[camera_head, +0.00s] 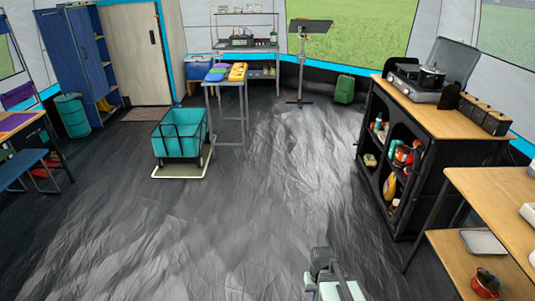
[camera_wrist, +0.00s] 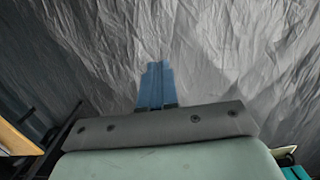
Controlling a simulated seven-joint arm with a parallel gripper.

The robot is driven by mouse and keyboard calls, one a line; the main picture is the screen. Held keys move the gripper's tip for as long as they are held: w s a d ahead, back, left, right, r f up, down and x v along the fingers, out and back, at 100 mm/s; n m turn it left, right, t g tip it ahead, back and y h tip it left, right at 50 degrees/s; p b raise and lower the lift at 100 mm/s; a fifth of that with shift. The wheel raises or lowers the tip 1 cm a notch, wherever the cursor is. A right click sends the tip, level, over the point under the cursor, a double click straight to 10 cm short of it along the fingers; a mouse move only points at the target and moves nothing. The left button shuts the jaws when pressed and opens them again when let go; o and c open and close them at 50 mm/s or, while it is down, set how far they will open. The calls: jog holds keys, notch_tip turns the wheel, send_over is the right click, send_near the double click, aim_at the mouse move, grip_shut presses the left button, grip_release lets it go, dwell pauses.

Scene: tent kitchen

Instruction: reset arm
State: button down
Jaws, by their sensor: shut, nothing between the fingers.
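My gripper (camera_wrist: 155,68) shows in the wrist view. Its two blue fingers lie side by side, shut with nothing between them, and point over the dark wrinkled floor. In the head view, part of my arm shows at the bottom edge, right of centre, above open floor. The fingers cannot be made out in that view.
A black shelf unit (camera_head: 432,170) with a wooden top stands at right, and a wooden table (camera_head: 495,200) at lower right. A teal cart (camera_head: 180,134) and a small table (camera_head: 231,86) stand left of centre. The middle floor (camera_head: 270,200) is clear.

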jog(key=s+f+g, duration=0.3)
jog(key=s+f, duration=0.5)
jog(key=s, duration=0.5)
jog(key=s+f+g, duration=0.2)
jog(key=s+f, duration=0.6)
jog(key=s, duration=0.5)
jog(key=shift+s+f+g, duration=0.15)
jog(key=shift+f+g, duration=0.05)
jog(key=shift+g, duration=0.2)
